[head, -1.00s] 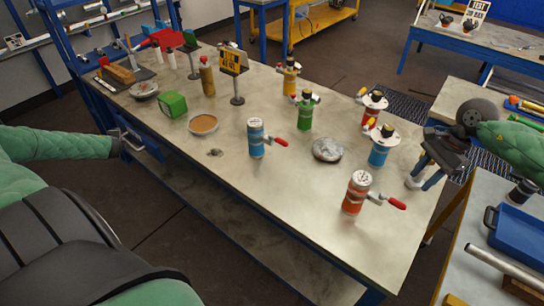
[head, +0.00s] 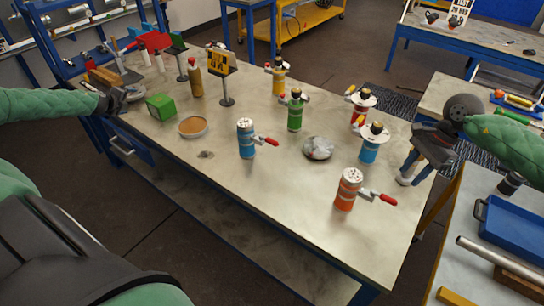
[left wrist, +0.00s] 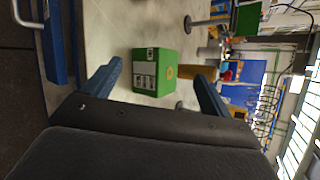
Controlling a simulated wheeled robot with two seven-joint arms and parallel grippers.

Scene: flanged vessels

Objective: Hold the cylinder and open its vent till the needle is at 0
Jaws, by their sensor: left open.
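Several upright cylinders stand on the table. A blue one (head: 246,140) and an orange one (head: 347,190) each have a red-handled lever at the side. Green (head: 295,114), yellow (head: 278,80), red-and-white (head: 361,104) and another blue (head: 370,148) vessels have fittings on top. I cannot tell which is the task's cylinder, and no needle is readable. My left gripper (head: 118,98) is at the table's far left end, open and empty; the left wrist view (left wrist: 158,72) shows its fingers apart, facing a green box. My right gripper (head: 412,178) is open beside the table's right edge, apart from the vessels.
The table's front middle is clear. A blue tray (head: 508,225) lies at right.

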